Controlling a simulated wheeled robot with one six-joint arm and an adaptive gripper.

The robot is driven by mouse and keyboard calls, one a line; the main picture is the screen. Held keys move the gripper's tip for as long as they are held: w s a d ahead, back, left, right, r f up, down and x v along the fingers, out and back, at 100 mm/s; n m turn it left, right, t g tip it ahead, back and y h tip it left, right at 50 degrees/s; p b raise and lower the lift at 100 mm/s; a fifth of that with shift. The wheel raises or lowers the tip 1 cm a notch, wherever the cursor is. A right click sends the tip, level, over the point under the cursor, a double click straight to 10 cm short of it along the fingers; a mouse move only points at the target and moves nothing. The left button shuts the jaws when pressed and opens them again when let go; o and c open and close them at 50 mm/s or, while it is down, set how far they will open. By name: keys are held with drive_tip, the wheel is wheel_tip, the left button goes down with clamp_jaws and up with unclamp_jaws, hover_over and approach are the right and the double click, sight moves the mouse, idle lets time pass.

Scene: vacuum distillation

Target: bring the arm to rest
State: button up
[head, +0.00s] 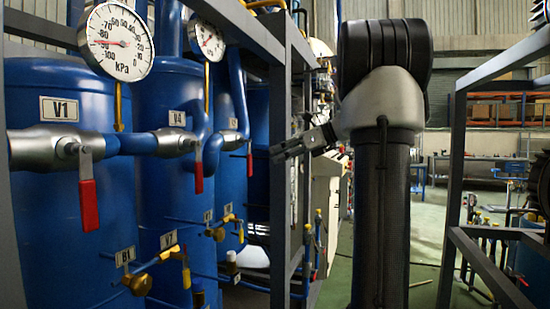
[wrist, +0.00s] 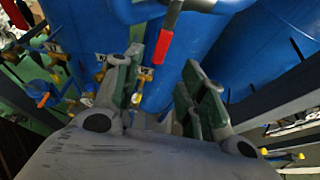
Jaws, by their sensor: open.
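My gripper (head: 280,152) shows in the head view beside my black and grey arm, pointing left toward the blue tanks. In the wrist view my gripper (wrist: 163,72) is open, its two green-padded fingers apart with nothing between them. Beyond the fingers is a red valve handle (wrist: 166,42) hanging from a blue pipe, with blue tank walls on both sides. I cannot tell how far the fingers are from that handle; no contact shows.
Blue tank V1 (head: 60,240), with a red-handled valve (head: 88,205) and a gauge (head: 118,42), stands at left. Another red handle (head: 198,178) hangs near V4. A grey frame post (head: 278,180) stands near my gripper.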

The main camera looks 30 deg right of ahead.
drive_tip(key=s+d+f+n+g+h, duration=0.1)
drive_tip(key=s+f+n+g+h, duration=0.1)
drive_tip(key=s+f+n, duration=0.3)
drive_tip(key=s+d+f+n+g+h, duration=0.1)
drive_tip(key=s+f+n+g+h, duration=0.15)
drive_tip(key=f+n, duration=0.4)
drive_tip(key=s+a+f+n+h, duration=0.1)
drive_tip(key=s+a+f+n, duration=0.2)
drive_tip(key=s+a+n, duration=0.1)
drive_tip(key=s+a+f+n+g+h, duration=0.1)
drive_tip(key=s+a+f+n, duration=0.2)
drive_tip(key=s+n, duration=0.4)
drive_tip(key=s+a+f+n+g+h, duration=0.1)
drive_tip(key=s+a+f+n+h, duration=0.1)
drive_tip(key=s+a+n, duration=0.3)
drive_tip(key=shift+s+a+f+n, duration=0.2)
drive_tip(key=shift+s+f+n, duration=0.3)
drive_tip(key=shift+s, duration=1.4)
